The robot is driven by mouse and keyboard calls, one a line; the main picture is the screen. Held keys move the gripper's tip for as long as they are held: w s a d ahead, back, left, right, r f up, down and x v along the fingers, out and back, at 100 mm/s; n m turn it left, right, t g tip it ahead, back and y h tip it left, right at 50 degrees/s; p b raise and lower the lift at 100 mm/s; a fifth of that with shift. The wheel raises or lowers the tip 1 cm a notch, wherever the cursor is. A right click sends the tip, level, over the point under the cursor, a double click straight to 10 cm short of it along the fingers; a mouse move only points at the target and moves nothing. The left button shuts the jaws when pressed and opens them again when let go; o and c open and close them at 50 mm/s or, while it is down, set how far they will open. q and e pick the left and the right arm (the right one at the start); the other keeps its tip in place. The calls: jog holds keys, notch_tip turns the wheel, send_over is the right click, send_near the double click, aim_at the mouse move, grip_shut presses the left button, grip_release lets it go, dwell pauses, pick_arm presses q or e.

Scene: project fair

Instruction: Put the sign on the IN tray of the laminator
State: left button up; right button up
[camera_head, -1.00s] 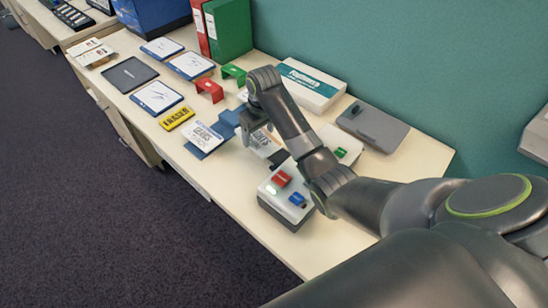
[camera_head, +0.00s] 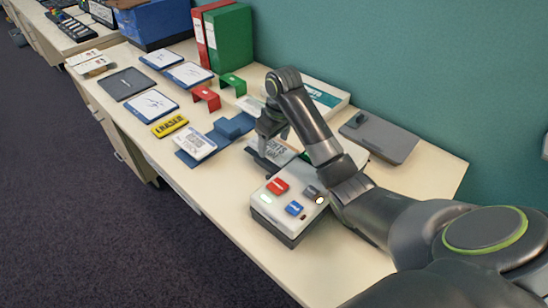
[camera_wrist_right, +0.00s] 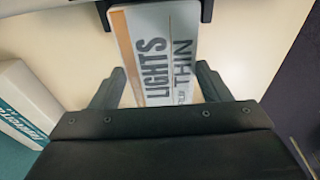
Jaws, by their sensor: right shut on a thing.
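My right gripper (camera_head: 268,148) is shut on a sign (camera_head: 278,150) just beyond the laminator. In the right wrist view the sign (camera_wrist_right: 155,55) is a pale card with dark lettering, "LIGHTS" among it, and lies between the two fingers. The laminator (camera_head: 268,210) is a pale box with a dark base, red and blue buttons and a lit lamp. A dark tray edge (camera_head: 261,160) shows at its far side, close to the sign; a dark bracket (camera_wrist_right: 208,10) borders the sign's far end. I cannot tell whether the sign touches the tray. My left gripper is not in view.
Left of the gripper, another card (camera_head: 195,143) lies on a blue stand, near a blue block (camera_head: 233,126) and a yellow eraser (camera_head: 170,125). A white box (camera_head: 325,97) and a grey case (camera_head: 380,138) stand behind my arm. The table's front edge is clear.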

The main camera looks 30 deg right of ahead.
aim_at(275, 148)
notch_tip(275, 148, down, 4)
jog(key=shift+f, duration=0.1)
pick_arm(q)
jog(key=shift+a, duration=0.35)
pick_arm(e)
jog(key=shift+f, duration=0.1)
jog(key=shift+f, duration=0.1)
jog(key=o, duration=1.1)
jog(key=shift+c, duration=0.2)
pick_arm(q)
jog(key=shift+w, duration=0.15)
